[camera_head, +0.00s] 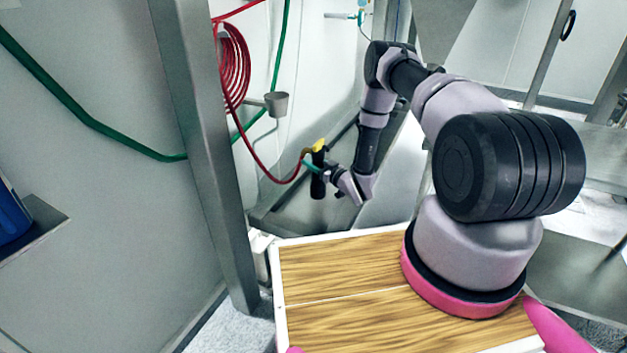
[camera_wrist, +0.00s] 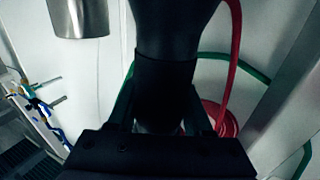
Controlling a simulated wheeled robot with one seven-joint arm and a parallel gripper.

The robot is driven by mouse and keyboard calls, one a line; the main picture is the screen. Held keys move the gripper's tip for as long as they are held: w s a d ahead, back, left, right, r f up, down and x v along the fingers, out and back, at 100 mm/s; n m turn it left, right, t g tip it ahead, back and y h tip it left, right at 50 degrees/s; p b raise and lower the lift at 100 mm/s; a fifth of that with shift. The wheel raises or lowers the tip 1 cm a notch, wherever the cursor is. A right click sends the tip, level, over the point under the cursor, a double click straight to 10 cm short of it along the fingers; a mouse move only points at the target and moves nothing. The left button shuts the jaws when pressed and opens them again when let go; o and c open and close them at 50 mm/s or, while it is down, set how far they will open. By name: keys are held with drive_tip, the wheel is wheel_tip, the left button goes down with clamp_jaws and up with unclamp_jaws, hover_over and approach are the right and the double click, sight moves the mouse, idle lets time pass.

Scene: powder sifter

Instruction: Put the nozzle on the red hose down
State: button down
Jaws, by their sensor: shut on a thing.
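The nozzle (camera_head: 318,185) is black with a yellow part at its top and hangs upright in the head view, joined to the red hose (camera_head: 262,168). My gripper (camera_head: 322,171) is shut on the nozzle, away from the wall. In the wrist view the black nozzle (camera_wrist: 168,40) stands large between the fingers of my gripper (camera_wrist: 162,110), and its lower end is partly hidden by the gripper body. The red hose also shows at the right in the wrist view (camera_wrist: 235,50).
A metal cup (camera_head: 277,104) sticks out on a bracket left of the nozzle; it also shows in the wrist view (camera_wrist: 77,18). Behind it hang red hose coils (camera_head: 234,65). A green hose (camera_head: 110,133) runs along the wall past a steel post (camera_head: 205,150).

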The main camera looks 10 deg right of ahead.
drive_tip(key=shift+f, duration=2.75)
drive_tip(key=shift+c, duration=1.5)
unclamp_jaws()
drive_tip(key=shift+s+d, duration=0.15)
drive_tip(key=v, duration=1.1)
drive_tip(key=shift+s, duration=0.3)
drive_tip(key=shift+d, duration=0.15)
